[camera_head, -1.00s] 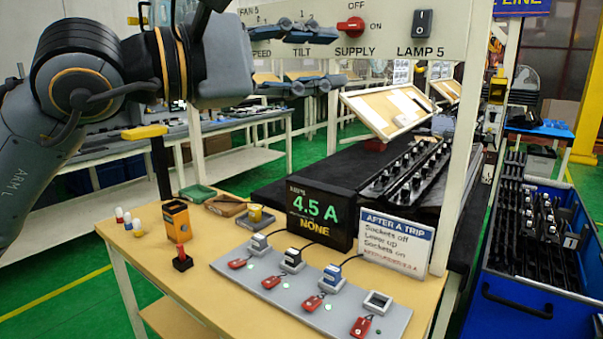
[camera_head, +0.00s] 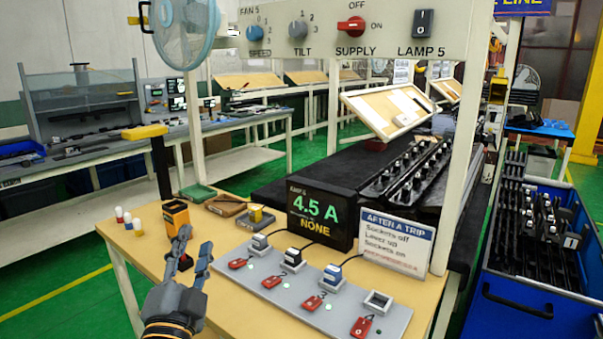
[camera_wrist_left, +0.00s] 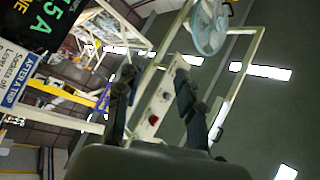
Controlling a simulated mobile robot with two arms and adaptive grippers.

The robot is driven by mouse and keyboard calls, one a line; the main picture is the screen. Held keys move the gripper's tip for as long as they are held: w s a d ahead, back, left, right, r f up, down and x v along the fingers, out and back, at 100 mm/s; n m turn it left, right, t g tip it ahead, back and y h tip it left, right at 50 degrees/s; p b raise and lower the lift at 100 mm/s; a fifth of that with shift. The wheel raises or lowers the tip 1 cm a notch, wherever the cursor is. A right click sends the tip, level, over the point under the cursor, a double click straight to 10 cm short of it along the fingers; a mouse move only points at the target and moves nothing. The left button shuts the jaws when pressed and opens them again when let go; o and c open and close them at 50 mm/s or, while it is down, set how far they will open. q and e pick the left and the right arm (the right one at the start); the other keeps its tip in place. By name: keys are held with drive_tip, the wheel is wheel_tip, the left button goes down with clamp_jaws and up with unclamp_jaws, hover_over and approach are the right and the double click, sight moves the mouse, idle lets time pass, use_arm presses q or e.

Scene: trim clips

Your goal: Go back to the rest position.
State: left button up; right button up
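My left gripper (camera_head: 196,240) is in the lower left of the head view, pointing up over the table's near edge. Its two fingers stand apart with nothing between them. In the left wrist view the fingers (camera_wrist_left: 153,88) are also apart, with the control panel (camera_wrist_left: 152,108) and fan beyond. In the head view the panel (camera_head: 380,47) is well above and beyond the gripper. It carries a fan speed knob (camera_head: 259,32), a tilt knob (camera_head: 298,30), a red supply knob (camera_head: 351,26) and a lamp switch (camera_head: 423,23). My right gripper is not in view.
A socket strip (camera_head: 343,322) with red switches lies right of the gripper. A display (camera_head: 320,213) reads 4.5 A and NONE. An orange-black box (camera_head: 175,215) and a partly hidden small black-red part (camera_head: 186,262) are near the fingers. A blue cart (camera_head: 515,310) stands right.

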use_arm(q)
drive_tip(key=s+a+f+n+g, duration=0.1)
drive_tip(key=s+f+n+g, duration=0.15)
drive_tip(key=f, duration=0.55)
drive_tip(key=s+a+f+n+g, duration=0.15)
drive_tip(key=s+f+g, duration=0.25)
drive_tip(key=f, duration=0.4)
drive_tip(key=s+a+f+n+g, duration=0.1)
drive_tip(key=s+f+n+g, duration=0.2)
drive_tip(key=f, duration=0.6)
drive_tip(key=s+d+f+n+g+h, duration=0.1)
drive_tip(key=s+f+g, duration=0.4)
drive_tip(key=s, duration=0.5)
drive_tip(key=s+f+n+g, duration=0.1)
drive_tip(key=s+f+g, duration=0.3)
drive_tip(key=s+f, duration=0.45)
wheel_tip(320, 180, down, 25)
drive_tip(key=s, duration=0.2)
drive_tip(key=s+a+f+g, duration=0.2)
drive_tip(key=s+f, duration=1.4)
drive_tip(key=s, duration=0.1)
drive_tip(key=shift+a, duration=0.35)
